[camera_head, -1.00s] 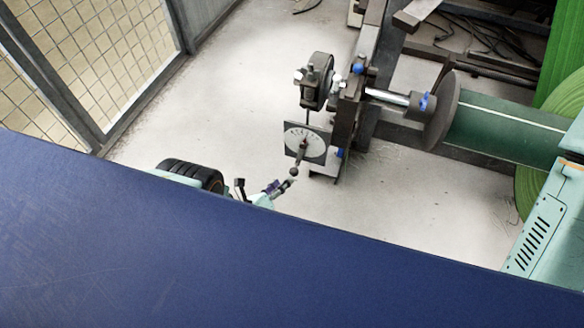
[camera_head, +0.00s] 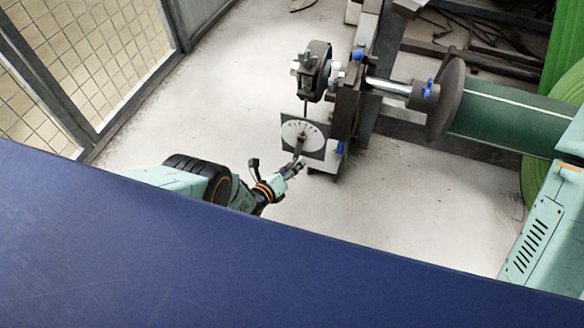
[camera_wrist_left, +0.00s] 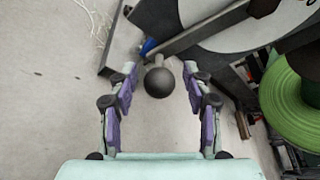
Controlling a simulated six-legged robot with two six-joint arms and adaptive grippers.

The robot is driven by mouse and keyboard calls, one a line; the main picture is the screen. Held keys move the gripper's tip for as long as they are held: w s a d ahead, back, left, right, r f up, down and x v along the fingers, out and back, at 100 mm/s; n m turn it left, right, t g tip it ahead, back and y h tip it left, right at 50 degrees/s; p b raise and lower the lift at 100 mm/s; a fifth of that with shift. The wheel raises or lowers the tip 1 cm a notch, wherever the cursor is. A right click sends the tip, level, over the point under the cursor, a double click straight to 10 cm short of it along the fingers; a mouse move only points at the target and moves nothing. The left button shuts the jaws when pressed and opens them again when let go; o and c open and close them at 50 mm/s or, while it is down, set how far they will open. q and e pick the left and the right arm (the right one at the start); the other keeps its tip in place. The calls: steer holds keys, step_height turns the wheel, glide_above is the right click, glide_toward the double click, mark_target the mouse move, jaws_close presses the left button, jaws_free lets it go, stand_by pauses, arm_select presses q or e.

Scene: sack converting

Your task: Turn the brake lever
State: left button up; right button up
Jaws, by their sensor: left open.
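The brake lever (camera_head: 300,143) stands in front of a white dial plate (camera_head: 314,133) on the machine frame. In the left wrist view the lever's dark round knob (camera_wrist_left: 159,82) sits between the two fingertips. My left gripper (camera_head: 297,167) is open around the knob, which it also shows in the wrist view (camera_wrist_left: 158,78). There is a visible gap on each side of the knob. In the head view the gripper hides the lever's lower end. My right gripper is not in view.
A dark brake disc (camera_head: 316,70) and a steel shaft (camera_head: 388,86) are above the dial. A green roll (camera_head: 505,125) is to the right. A mesh fence (camera_head: 90,50) stands at the left. A blue surface (camera_head: 250,270) covers the foreground.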

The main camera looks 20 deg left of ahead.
arm_select(q)
jaws_close()
stand_by(0.4)
